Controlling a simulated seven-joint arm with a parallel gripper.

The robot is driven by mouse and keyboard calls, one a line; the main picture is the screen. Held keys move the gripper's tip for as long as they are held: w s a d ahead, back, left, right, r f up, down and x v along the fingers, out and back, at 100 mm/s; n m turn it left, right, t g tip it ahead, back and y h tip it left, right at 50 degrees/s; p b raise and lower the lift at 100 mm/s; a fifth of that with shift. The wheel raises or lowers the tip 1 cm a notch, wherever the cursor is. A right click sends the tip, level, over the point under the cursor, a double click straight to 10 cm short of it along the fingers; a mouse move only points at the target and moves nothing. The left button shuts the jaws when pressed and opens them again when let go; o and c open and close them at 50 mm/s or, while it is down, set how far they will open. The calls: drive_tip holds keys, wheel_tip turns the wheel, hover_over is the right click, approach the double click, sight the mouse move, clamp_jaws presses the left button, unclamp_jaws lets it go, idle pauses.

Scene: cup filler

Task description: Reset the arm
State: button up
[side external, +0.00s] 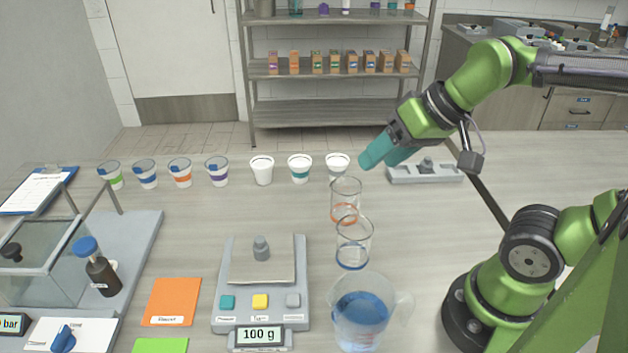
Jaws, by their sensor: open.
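My gripper (377,152) has teal fingers and hangs from the green arm above the back right of the table. It is open, with nothing seen between its fingers. It is in the air near the white cup (337,163) at the right end of the cup row and above a clear beaker with an orange band (345,204). The gap between the fingers is hard to see from this side.
A scale (261,290) bears a grey weight (261,249) and reads 100 g. A blue-banded beaker (353,243) and a pitcher of blue liquid (361,312) stand right of it. Several cups line the back. A grey tray (400,174) lies right of them.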

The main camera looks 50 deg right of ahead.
drive_tip(key=shift+s+d+f+m, duration=0.2)
drive_tip(key=shift+s+m, duration=0.15)
drive_tip(key=shift+m, duration=0.15)
